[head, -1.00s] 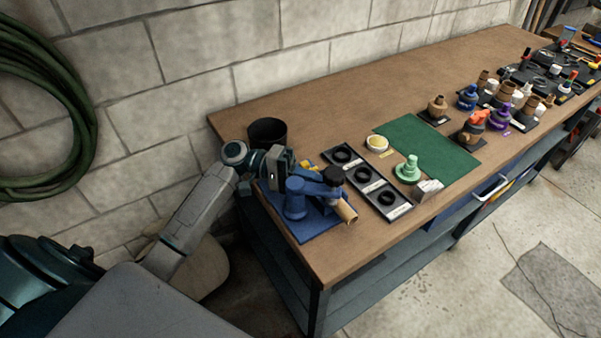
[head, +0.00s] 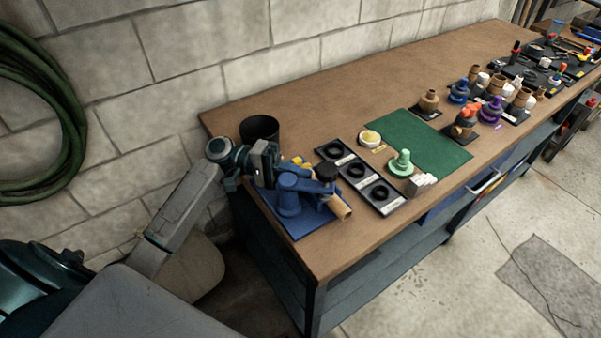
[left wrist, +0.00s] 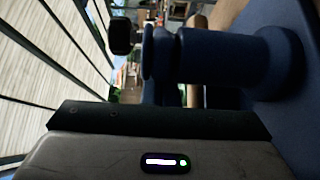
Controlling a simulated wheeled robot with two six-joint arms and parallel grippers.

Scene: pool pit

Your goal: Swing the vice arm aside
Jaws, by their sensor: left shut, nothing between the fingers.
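The blue vice (head: 288,196) stands on a blue base plate (head: 309,229) at the near left corner of the bench. Its arm reaches right from the round post to a black knob (head: 326,172), with a tan cylinder (head: 341,207) below it. My left gripper (head: 270,168) is shut and empty, at the left and back side of the vice post. I cannot tell whether it touches the vice. In the left wrist view the blue post and arm (left wrist: 225,57) lie close in front of the gripper, with a black knob-like end (left wrist: 120,36) beyond. My right gripper is out of view.
A black cup (head: 259,129) stands behind my gripper. Right of the vice are a black tray (head: 362,182) with rings, a green mat (head: 430,143) and a light green stepped piece (head: 401,163). The block wall is close behind; bare wood lies along the back.

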